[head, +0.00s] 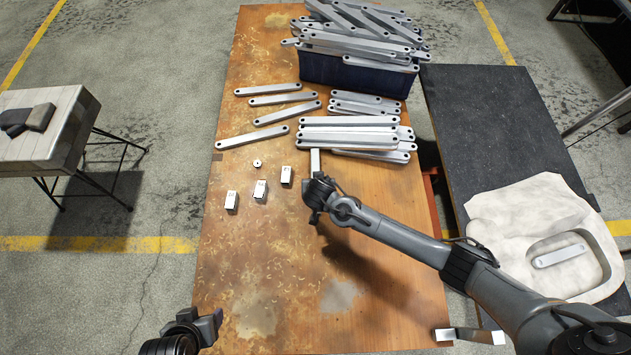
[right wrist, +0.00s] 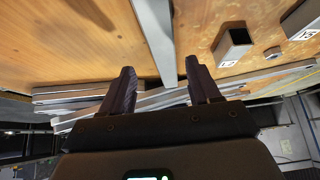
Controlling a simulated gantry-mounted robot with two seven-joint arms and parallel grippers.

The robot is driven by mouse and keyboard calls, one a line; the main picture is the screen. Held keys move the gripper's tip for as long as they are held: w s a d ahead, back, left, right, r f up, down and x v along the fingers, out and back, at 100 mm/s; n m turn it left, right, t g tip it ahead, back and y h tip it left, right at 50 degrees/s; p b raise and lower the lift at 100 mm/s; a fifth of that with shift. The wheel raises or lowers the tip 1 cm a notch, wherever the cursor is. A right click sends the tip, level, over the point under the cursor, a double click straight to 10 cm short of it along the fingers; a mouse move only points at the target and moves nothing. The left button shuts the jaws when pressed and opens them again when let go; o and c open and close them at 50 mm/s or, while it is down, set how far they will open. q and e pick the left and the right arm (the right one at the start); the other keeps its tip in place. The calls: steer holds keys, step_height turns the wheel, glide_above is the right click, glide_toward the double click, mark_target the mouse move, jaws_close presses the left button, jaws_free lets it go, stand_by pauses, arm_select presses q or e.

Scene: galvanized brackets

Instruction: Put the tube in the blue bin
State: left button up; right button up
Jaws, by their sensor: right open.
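The blue bin (head: 345,77) is dark navy, stands at the far end of the table and is heaped with grey bars. A plain grey bar-like piece, likely the tube (head: 315,160), lies just beyond my right gripper (head: 313,207), its near part hidden by the gripper. In the right wrist view the tube (right wrist: 153,35) runs between the spread fingers of the right gripper (right wrist: 158,88). The right gripper is open; whether it touches the tube I cannot tell. My left gripper (head: 205,325) is at the table's near left edge; its jaws are unclear.
Short labelled square blocks (head: 260,189) and a small round part (head: 257,163) lie left of the tube. Loose bars (head: 265,133) and stacked bars (head: 350,138) lie before the bin. The near table (head: 270,290) is mostly clear. A pale tray (head: 500,215) stands right.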

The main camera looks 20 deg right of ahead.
steer(key=b+x, duration=0.1)
steer(key=x, duration=0.1)
steer(key=b+x, duration=0.2)
steer(key=shift+w+a, duration=0.2)
steer(key=shift+w+d+f, duration=0.1)
steer(key=shift+w+f, duration=0.2)
jaws_close()
